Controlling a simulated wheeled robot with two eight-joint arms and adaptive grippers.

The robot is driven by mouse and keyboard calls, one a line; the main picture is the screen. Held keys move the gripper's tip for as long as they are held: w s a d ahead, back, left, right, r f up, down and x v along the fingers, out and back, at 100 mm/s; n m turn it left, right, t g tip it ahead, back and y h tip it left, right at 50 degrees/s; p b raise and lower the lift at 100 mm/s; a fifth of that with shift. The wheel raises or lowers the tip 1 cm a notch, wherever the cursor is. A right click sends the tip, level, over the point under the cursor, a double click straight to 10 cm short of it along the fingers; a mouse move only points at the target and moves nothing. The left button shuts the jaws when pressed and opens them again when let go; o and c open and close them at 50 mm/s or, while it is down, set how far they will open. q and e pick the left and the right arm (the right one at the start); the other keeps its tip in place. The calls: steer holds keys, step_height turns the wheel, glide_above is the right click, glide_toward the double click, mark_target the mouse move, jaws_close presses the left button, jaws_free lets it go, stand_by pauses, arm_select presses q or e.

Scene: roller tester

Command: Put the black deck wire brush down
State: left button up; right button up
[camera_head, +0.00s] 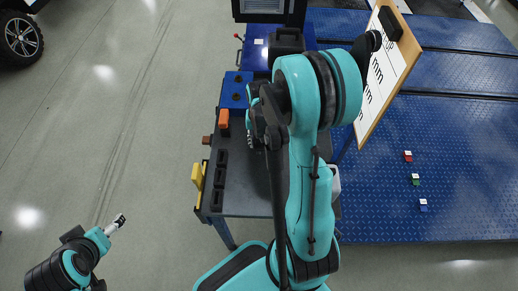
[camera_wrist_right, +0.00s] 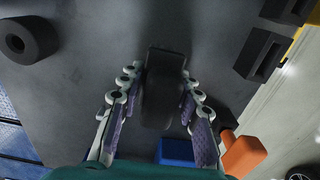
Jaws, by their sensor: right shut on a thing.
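The black deck wire brush (camera_wrist_right: 163,85) is a dark, long block in the right wrist view, between the two purple-padded fingers of my right gripper (camera_wrist_right: 160,110). The gripper is shut on it, above the dark grey table top (camera_wrist_right: 85,95). I cannot tell whether the brush touches the table. In the head view my right gripper (camera_head: 254,140) is over the table, partly hidden by my own arm, and the brush cannot be made out there. My left gripper (camera_head: 116,223) is at lower left over the floor, away from the table; its fingers are too small to read.
A blue bin (camera_head: 235,88) and an orange item (camera_head: 223,119) stand near the table's far left. Black blocks (camera_head: 219,178) line its left edge beside a yellow item (camera_head: 197,175). A black ring (camera_wrist_right: 30,40) lies on bare table. A board (camera_head: 385,75) stands right.

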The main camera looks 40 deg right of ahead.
mark_target(259, 148)
step_height(259, 148, down, 4)
steer(key=shift+r+b, duration=0.2)
steer(key=shift+b, duration=0.65)
steer(key=shift+f, duration=0.25)
steer(key=shift+f, duration=0.1)
steer(key=o, duration=1.2)
